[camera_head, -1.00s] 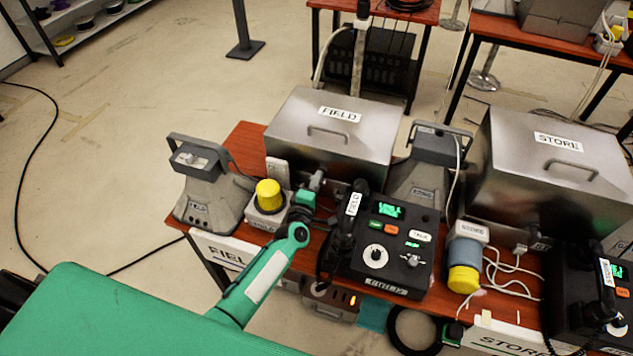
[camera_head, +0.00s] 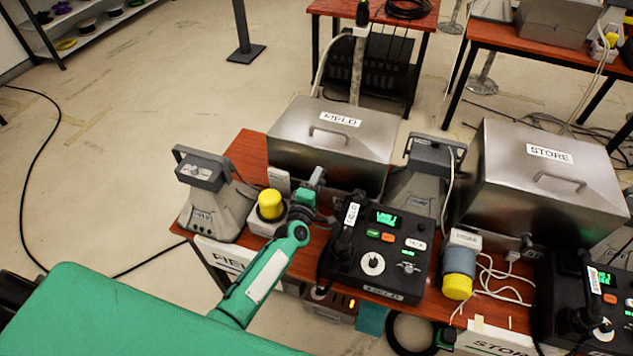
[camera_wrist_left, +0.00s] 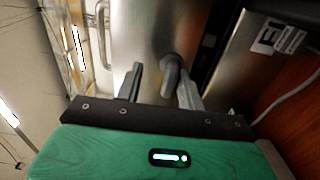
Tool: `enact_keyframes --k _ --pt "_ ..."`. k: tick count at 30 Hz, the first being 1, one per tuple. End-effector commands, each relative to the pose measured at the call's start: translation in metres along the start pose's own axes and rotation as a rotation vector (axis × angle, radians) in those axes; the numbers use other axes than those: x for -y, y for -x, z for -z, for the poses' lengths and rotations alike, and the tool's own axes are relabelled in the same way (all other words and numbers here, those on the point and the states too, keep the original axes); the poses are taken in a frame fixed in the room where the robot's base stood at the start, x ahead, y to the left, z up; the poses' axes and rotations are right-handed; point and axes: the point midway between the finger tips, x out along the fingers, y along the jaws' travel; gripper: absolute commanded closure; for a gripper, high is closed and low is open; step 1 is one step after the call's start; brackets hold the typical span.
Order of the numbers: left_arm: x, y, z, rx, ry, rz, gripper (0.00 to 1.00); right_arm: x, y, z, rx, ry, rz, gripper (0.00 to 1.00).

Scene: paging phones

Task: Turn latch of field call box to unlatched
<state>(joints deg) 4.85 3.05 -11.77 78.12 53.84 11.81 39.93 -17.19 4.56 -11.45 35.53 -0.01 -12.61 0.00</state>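The field call box (camera_head: 285,152) is a brushed-metal box labelled FIELD with a lid handle, standing on the left red-brown table. Its latch (camera_wrist_left: 172,72) is a rounded grey knob on the metal front, seen in the left wrist view. My left gripper (camera_head: 314,182) is at the front of the box in the head view and covers the latch there. In the left wrist view the left gripper (camera_wrist_left: 160,88) is open, with its fingers on either side of the latch. The latch is closer to the right-hand finger; contact cannot be told. My right gripper is out of view.
A yellow-topped beacon (camera_head: 270,204) and a grey horn speaker (camera_head: 214,205) stand left of the gripper. A black phone console (camera_head: 381,262) with a handset is close on its right. The store call box (camera_head: 500,178) stands farther right. Open floor lies left of the table.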

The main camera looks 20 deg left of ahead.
Motion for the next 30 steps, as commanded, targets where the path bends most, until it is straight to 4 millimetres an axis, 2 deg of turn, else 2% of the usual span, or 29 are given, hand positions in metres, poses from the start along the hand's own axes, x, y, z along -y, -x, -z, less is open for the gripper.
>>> enact_keyframes --k 1,3,30 --pt "-0.015 0.0 0.0 -0.001 0.001 -0.002 0.64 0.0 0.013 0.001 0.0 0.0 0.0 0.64" --pt "-0.025 0.0 0.0 -0.001 0.001 -0.003 0.64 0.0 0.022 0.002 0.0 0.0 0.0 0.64" --pt "-0.141 0.0 0.002 0.0 0.0 0.0 0.64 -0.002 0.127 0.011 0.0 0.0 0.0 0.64"
